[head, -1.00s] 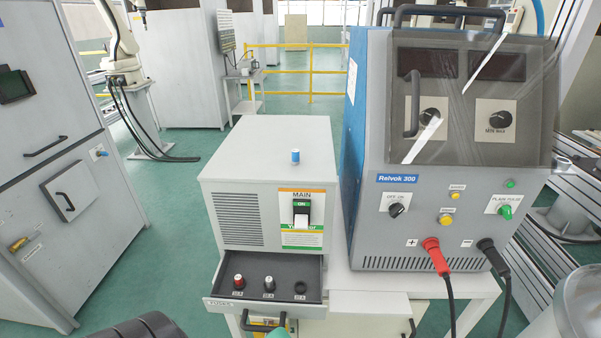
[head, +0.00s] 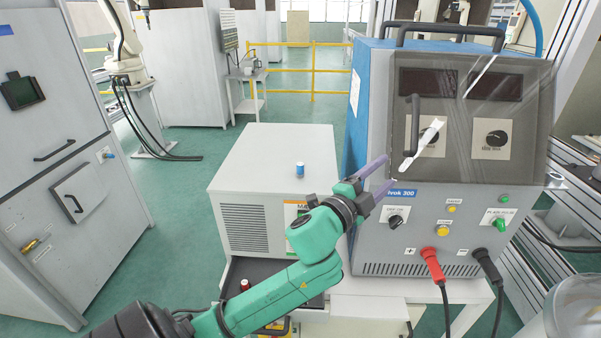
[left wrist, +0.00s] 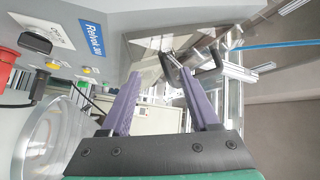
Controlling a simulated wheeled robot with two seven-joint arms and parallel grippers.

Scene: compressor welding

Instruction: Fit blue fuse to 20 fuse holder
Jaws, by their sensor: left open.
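The blue fuse (head: 300,170) stands upright on top of the grey fuse box (head: 262,150). My left gripper (head: 380,178) is open and empty, in front of the blue welder and to the right of the fuse; its purple fingers also show in the left wrist view (left wrist: 160,105). My green left arm crosses in front of the box and hides most of its MAIN switch panel. The open fuse drawer (head: 240,270) is mostly covered by the arm. A red-topped fuse (head: 245,285) shows in it; the 20 holder is hidden. My right gripper is not in view.
The welder (head: 460,215) stands right of the box, with a clear cover and handle (head: 415,125) in front. Red (head: 432,262) and black (head: 486,265) cables plug into its lower front. The box's top is clear around the fuse.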

